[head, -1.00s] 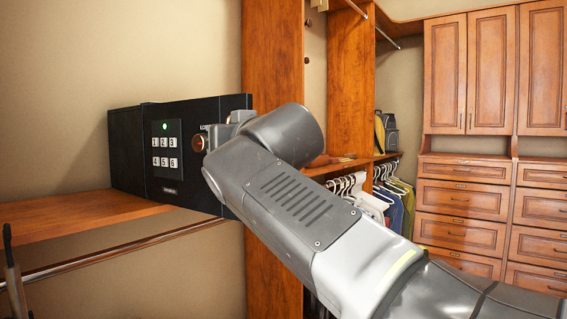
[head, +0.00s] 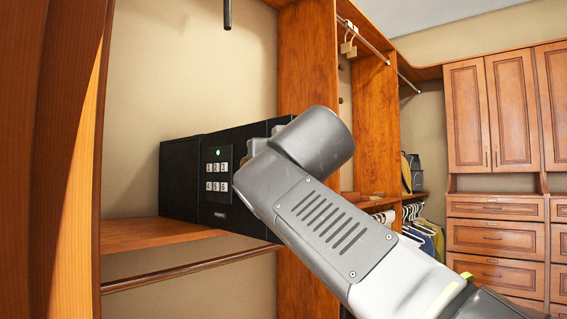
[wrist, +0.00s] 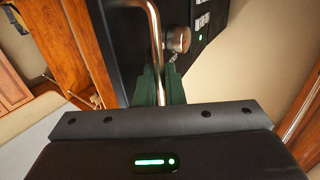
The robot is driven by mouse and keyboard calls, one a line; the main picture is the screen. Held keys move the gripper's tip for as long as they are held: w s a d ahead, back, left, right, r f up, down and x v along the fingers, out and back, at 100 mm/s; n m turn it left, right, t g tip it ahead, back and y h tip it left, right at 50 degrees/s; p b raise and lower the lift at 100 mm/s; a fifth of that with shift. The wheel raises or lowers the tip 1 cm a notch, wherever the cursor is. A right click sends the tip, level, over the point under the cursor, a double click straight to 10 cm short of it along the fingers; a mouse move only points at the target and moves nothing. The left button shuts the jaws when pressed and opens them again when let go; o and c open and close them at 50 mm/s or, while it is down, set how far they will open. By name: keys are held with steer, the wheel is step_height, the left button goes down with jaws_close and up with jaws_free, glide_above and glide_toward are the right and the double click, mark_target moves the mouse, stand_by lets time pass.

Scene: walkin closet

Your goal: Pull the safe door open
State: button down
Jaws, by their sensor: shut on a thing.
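The black safe (head: 180,180) sits on a wooden shelf in the head view. Its front carries a keypad (head: 218,168) with a lit green light. My arm covers the right part of the front, so I cannot tell there whether the door stands ajar. In the wrist view, the safe's metal bar handle (wrist: 154,30) runs down between the dark green fingers of my gripper (wrist: 160,74), which is shut on it. A round knob (wrist: 178,40) is just right of the handle, with the keypad (wrist: 203,20) beyond it. In the head view, my fingers are hidden behind my wrist.
The wooden shelf (head: 150,232) has a hanging rail (head: 190,268) below it. A tall wooden panel (head: 75,160) stands close at the left. Hanging clothes (head: 425,238) and drawer cabinets (head: 495,235) are farther right. Open space lies before the cabinets.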

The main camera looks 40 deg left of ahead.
steer(key=shift+s+a+f, duration=0.15)
steer(key=shift+f, duration=0.3)
steer(key=c, duration=1.6)
jaws_free()
steer(key=shift+r, duration=0.1)
steer(key=shift+c, duration=0.2)
steer(key=shift+o, duration=0.5)
steer(key=shift+r, duration=0.15)
steer(key=shift+d, duration=0.2)
steer(key=v, duration=1.3)
steer(key=shift+s+d+p, duration=0.25)
steer(key=shift+s+p, duration=0.1)
steer(key=shift+w+a, duration=0.1)
steer(key=shift+a, duration=0.05)
steer(key=x, duration=1.3)
steer(key=shift+w+a+b, duration=0.15)
steer(key=shift+w+b, duration=0.1)
steer(key=shift+b, duration=0.1)
steer(key=shift+r, duration=0.1)
